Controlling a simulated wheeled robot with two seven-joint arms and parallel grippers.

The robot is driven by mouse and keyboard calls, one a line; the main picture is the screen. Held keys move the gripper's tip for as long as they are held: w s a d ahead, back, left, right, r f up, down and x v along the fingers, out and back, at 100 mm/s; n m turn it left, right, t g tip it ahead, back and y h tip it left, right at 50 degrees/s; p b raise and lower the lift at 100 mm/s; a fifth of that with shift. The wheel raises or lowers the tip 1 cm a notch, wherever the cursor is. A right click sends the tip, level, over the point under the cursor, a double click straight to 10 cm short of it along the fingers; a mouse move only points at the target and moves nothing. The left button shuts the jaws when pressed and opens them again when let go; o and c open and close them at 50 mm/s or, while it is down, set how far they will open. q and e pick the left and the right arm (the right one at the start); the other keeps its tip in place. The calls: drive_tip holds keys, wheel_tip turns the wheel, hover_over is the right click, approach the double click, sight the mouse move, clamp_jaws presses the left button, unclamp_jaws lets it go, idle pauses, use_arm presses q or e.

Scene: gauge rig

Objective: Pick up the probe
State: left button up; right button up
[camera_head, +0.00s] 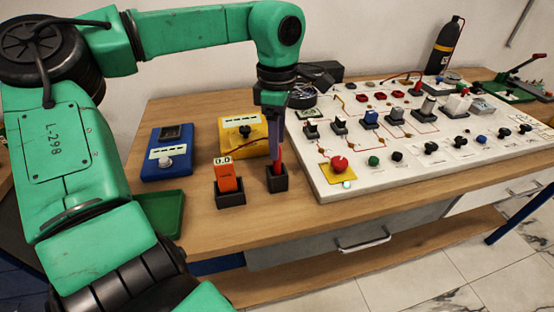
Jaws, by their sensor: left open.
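The probe (280,157) shows as a thin red and dark upright piece standing in a small black holder (277,183) near the table's front. My left gripper (273,150) points straight down over that holder, with its fingers beside the upper part of the probe. It is open, and its fingers hide part of the probe. I cannot tell whether they touch it. An orange gauge (226,176) reading 0.0 stands in another black holder (230,194) just left of the probe. My right gripper is not in view.
A white board (320,178) with switches, knobs and a red button (339,164) lies close on the right. A yellow box (233,143) and blue box (160,170) stand behind and left. A green tray (165,205) lies at left. Bare table (225,233) shows in front.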

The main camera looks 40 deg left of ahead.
sight(277, 168)
use_arm(q)
wheel_tip(277, 168, down, 6)
drive_tip(key=shift+r+p, duration=0.25)
drive_tip(key=shift+p, duration=0.15)
clamp_jaws()
drive_tip(key=shift+r, duration=0.1)
